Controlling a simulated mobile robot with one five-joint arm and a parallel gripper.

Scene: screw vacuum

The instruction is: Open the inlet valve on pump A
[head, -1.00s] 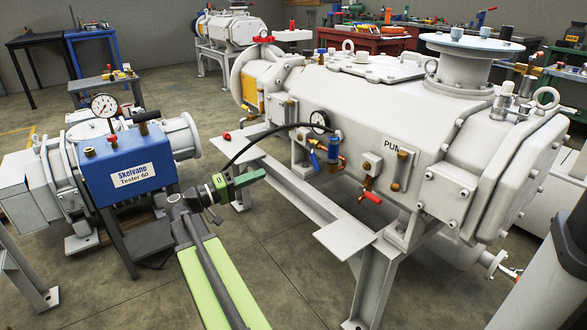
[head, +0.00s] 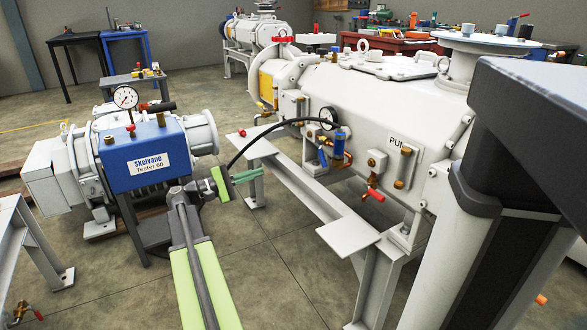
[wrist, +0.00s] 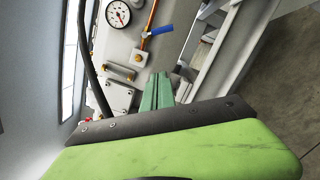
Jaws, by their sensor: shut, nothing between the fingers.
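The white pump (head: 395,105) fills the middle and right of the head view. Its nameplate (head: 402,155) shows only "PUM". A valve with a blue lever (head: 323,158) sits on brass piping on its near side; the blue lever also shows in the wrist view (wrist: 158,31). A small red-handled valve (head: 374,195) hangs lower to the right. I cannot tell from labels which is the inlet valve. My gripper (head: 262,171) is shut and empty, left of the blue lever and apart from it. In the wrist view my green fingers (wrist: 158,77) point toward the piping, below the lever.
A black hose (head: 262,133) arches above my gripper. A white frame (head: 300,195) runs below the pump. A round gauge (head: 327,117) sits beside the blue lever. The blue Skelvane tester (head: 130,150) stands left of my arm. Open floor (head: 265,275) lies in front.

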